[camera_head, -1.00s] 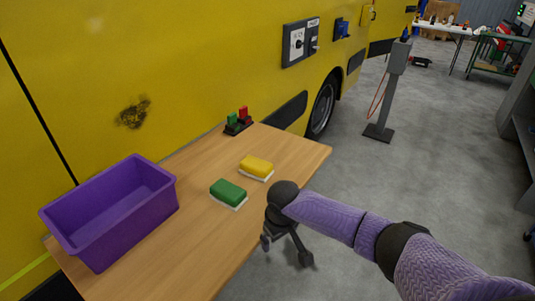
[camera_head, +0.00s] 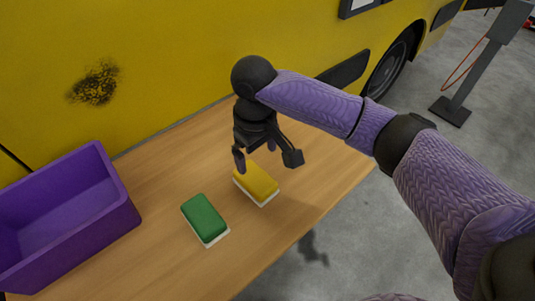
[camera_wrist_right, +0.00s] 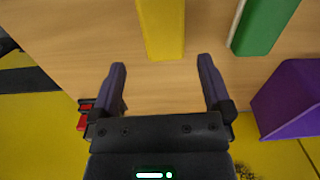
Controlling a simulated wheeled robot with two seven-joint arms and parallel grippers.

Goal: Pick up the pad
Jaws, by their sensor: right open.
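The yellow pad (camera_head: 257,182) with a white underside lies on the wooden table, and it also shows in the right wrist view (camera_wrist_right: 161,27). A green pad (camera_head: 205,217) with a white underside lies beside it, nearer the bin; the right wrist view shows it too (camera_wrist_right: 263,24). My right gripper (camera_head: 266,161) is open and empty, pointing down over the table by the yellow pad. In the right wrist view the yellow pad is ahead of the gap between the fingers (camera_wrist_right: 162,66), not between them. My left gripper is not in view.
A purple bin (camera_head: 122,205) stands at the table's left; its side shows in the right wrist view (camera_wrist_right: 285,105). The yellow vehicle (camera_head: 180,60) borders the table's back. A red item (camera_wrist_right: 82,122) shows at left in the wrist view. The front table surface is clear.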

